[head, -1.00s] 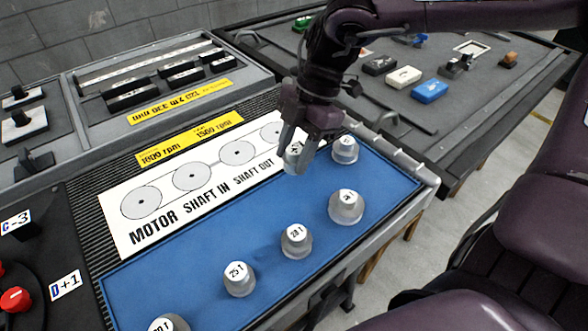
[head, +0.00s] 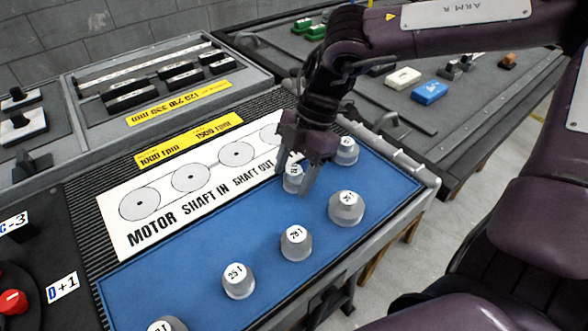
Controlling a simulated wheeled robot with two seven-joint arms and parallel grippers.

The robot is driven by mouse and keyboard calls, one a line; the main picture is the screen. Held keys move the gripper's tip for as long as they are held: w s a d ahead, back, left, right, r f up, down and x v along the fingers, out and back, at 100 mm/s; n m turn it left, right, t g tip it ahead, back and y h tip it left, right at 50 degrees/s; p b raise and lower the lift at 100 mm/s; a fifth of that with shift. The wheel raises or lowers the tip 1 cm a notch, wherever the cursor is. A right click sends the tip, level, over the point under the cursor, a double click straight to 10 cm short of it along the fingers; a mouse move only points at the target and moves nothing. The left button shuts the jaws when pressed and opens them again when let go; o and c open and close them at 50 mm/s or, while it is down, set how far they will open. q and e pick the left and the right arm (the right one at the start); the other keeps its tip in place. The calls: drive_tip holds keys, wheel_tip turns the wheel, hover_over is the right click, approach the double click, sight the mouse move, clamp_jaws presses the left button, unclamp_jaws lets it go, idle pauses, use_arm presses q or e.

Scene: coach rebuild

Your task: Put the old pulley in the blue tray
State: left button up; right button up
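A small grey pulley (head: 292,182) with a white top label sits low between my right gripper's fingers, at the upper edge of the blue tray (head: 215,248). I take it for the old pulley. It appears to rest on the blue surface. My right gripper (head: 295,180) reaches down around it, one fingertip on each side. The fingers look slightly spread, with a narrow gap at the right. Its lower edge is partly hard to make out. My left gripper is not in view.
Several similar labelled pulleys stand in the tray, the nearest ones being a pulley behind (head: 346,151) and one to the right (head: 346,208). The white motor panel (head: 150,215) borders the tray. Bare blue surface lies left of the pulley row.

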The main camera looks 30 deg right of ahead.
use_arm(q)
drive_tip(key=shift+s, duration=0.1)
use_arm(e)
drive_tip(key=shift+r, duration=0.1)
drive_tip(key=shift+r, duration=0.2)
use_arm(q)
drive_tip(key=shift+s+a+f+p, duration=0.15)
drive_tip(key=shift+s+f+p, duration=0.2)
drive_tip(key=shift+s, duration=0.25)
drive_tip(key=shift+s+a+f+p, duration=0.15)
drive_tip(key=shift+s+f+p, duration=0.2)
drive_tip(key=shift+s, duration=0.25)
use_arm(e)
drive_tip(key=v, duration=1.1)
drive_tip(key=shift+d+r, duration=0.15)
drive_tip(key=shift+r, duration=0.2)
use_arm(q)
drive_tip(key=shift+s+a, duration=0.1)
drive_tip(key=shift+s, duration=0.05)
